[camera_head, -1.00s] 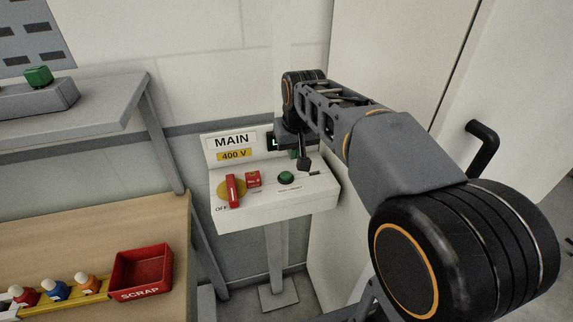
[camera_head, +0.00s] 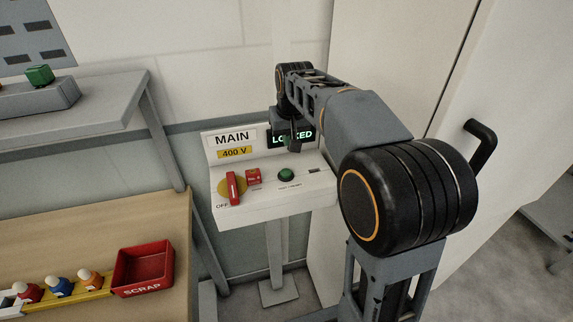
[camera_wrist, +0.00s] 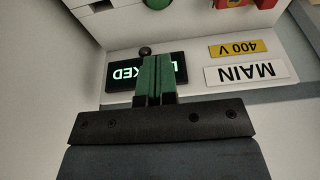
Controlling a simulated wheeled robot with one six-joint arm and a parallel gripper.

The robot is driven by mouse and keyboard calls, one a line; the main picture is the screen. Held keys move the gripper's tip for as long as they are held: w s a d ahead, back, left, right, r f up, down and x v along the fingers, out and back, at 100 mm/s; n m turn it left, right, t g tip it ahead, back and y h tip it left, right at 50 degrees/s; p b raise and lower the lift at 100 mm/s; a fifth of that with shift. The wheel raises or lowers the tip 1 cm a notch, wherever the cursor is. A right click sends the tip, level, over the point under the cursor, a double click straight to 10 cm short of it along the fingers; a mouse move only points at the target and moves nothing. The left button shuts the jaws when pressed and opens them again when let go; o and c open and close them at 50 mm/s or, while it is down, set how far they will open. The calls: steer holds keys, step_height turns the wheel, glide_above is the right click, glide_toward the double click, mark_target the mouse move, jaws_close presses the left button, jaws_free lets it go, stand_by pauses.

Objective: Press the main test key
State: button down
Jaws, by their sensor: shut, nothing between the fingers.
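The white control box (camera_head: 270,205) stands on a post, with a MAIN label (camera_head: 232,140) and a yellow 400 V label (camera_head: 234,153). A round green key (camera_head: 286,174) sits on its sloped top, with small print below that I cannot read well. It also shows at the top edge of the wrist view (camera_wrist: 155,4). My gripper (camera_head: 295,149) is shut and empty, above and behind the green key, apart from it, in front of the lit display (camera_head: 277,140). In the wrist view my closed fingers (camera_wrist: 157,62) cover part of the display's green word, which ends in KED.
A red handle on a yellow disc (camera_head: 233,188) is left of the green key, by the word OFF. A red block (camera_head: 253,176) stands between them. A dark slot (camera_head: 314,170) is at right. The workbench (camera_head: 95,220) with a red SCRAP bin (camera_head: 143,268) is at left.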

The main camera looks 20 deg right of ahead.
glide_above(286, 173)
steer(key=x, duration=0.3)
steer(key=s+x, duration=0.1)
steer(key=x, duration=0.4)
steer(key=shift+s+f+p, duration=0.2)
steer(key=shift+f+p, duration=0.2)
steer(key=shift+f, duration=0.1)
steer(key=shift+s+f, duration=0.1)
steer(key=shift+f, duration=0.95)
steer(key=shift+s+b+x, duration=0.25)
steer(key=shift+b+x, duration=0.6)
steer(key=shift+x, duration=0.3)
steer(key=shift+s+f, duration=0.2)
steer(key=shift+s, duration=0.05)
steer(key=shift+r, duration=0.1)
steer(key=r+p, duration=0.2)
steer(key=r, duration=0.1)
steer(key=r+p, duration=0.1)
steer(key=r, duration=0.1)
steer(key=shift+w+r+p, duration=0.25)
steer(key=shift+w+p, duration=0.05)
steer(key=shift+p, duration=0.1)
steer(key=b+v, duration=0.1)
steer(key=v, duration=0.8)
steer(key=shift+b, duration=0.35)
